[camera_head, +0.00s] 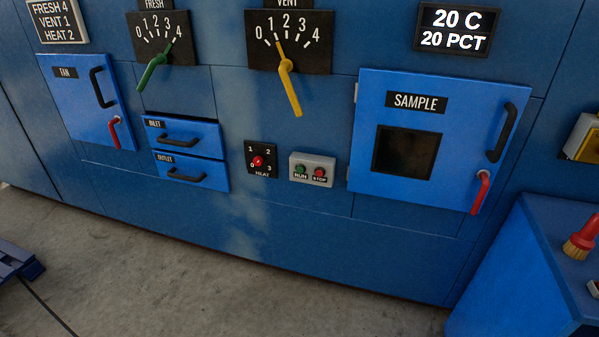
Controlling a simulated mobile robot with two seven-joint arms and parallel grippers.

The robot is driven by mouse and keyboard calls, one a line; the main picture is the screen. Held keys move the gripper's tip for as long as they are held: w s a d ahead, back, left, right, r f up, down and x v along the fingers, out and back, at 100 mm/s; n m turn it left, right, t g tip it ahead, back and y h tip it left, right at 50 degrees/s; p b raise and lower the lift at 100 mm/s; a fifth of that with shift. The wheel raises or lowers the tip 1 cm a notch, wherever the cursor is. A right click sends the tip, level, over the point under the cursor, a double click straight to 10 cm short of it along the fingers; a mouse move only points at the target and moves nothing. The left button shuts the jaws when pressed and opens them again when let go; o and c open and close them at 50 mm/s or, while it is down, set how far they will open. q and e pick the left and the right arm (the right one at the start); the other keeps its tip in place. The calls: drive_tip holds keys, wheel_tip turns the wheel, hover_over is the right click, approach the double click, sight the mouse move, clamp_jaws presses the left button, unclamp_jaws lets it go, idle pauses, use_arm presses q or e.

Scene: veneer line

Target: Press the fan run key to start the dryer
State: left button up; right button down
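The run key (300,171) is a green button marked RUN on a small grey box fixed to the blue dryer front (275,220), near the middle of the view. A red stop key (320,173) marked STOP sits just right of it on the same box. Nothing covers either key. Whether the run key is pressed in cannot be told. The readout (453,28) at the upper right says 20 C and 20 PCT. Neither of my grippers is in view.
The red heat knob (257,161) is close left of the key box. The green fresh lever (153,71) points near 4, the yellow vent lever (289,86) near 1. The closed sample door (365,175) is right. A blue cabinet (510,290) stands lower right. Floor ahead is clear.

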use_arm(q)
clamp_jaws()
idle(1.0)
